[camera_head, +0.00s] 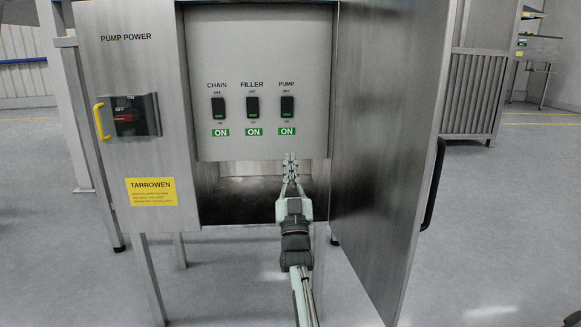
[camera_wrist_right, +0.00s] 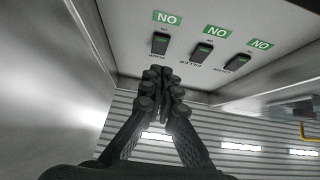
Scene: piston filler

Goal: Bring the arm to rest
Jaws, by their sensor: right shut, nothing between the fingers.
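My right gripper (camera_head: 290,158) is in front of the lower part of the switch panel (camera_head: 305,140), below the PUMP switch (camera_head: 287,107). Its fingers are shut and empty. In the right wrist view the right gripper (camera_wrist_right: 162,75) points at the panel, its tips close to the PUMP switch (camera_wrist_right: 160,43); I cannot tell whether they touch. The CHAIN switch (camera_head: 218,108) and FILLER switch (camera_head: 252,107) stand to its left. Green ON labels sit below all three switches. My left gripper is not in view.
The cabinet door (camera_head: 375,130) stands open on the right, with a black handle (camera_head: 433,185) on its edge. A PUMP POWER switch (camera_head: 130,116) with a yellow handle (camera_head: 102,121) is on the left. Free floor (camera_head: 500,220) lies to the right of the door.

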